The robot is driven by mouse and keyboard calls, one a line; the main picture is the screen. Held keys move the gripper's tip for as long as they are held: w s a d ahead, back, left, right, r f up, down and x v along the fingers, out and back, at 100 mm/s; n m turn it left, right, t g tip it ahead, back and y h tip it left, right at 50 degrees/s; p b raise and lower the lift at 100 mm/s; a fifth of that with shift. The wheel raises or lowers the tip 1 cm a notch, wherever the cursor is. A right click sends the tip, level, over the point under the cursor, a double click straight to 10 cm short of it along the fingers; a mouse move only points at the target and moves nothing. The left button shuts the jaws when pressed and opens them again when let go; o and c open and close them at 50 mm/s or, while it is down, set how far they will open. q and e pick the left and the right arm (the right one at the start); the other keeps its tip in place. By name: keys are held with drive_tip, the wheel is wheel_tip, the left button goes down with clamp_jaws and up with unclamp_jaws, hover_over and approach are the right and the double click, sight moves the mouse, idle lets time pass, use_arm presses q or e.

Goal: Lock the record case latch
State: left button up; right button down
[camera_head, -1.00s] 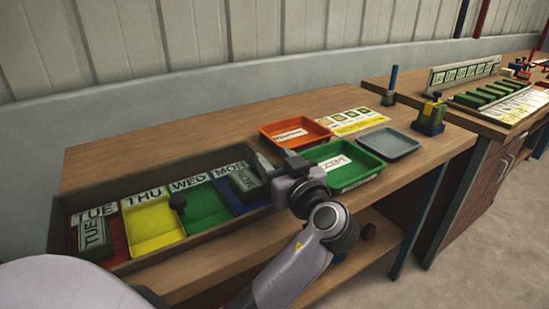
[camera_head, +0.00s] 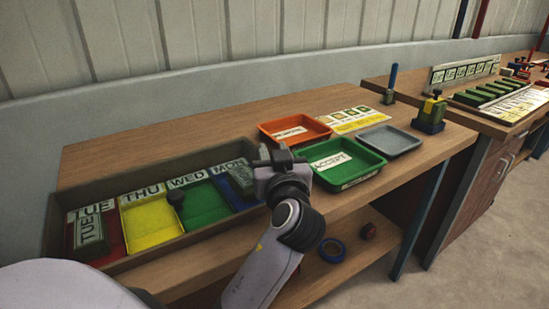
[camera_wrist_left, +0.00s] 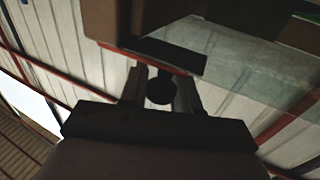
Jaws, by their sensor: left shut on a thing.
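The record case (camera_head: 150,262) is a long, open brown box with red, yellow, green and blue day compartments. My left gripper (camera_head: 267,157) is at the right end of the case, beside the blue compartment. In the left wrist view, a black round knob (camera_wrist_left: 160,92) sits between the fingers, in front of a dark flat bar (camera_wrist_left: 165,55). The gripper is shut on this knob. The gripper hides the latch area in the head view. I cannot tell whether the latch is locked. My right gripper is not in view.
A green ACCEPT tray (camera_head: 362,176), an orange tray (camera_head: 268,130) and a grey tray (camera_head: 388,150) stand right of my gripper. A green block (camera_head: 88,228) lies in the red compartment. The table's back left is clear. A blue tape roll (camera_head: 332,250) lies on the shelf below.

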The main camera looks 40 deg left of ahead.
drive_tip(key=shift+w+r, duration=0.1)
use_arm(q)
drive_tip(key=o, duration=0.9)
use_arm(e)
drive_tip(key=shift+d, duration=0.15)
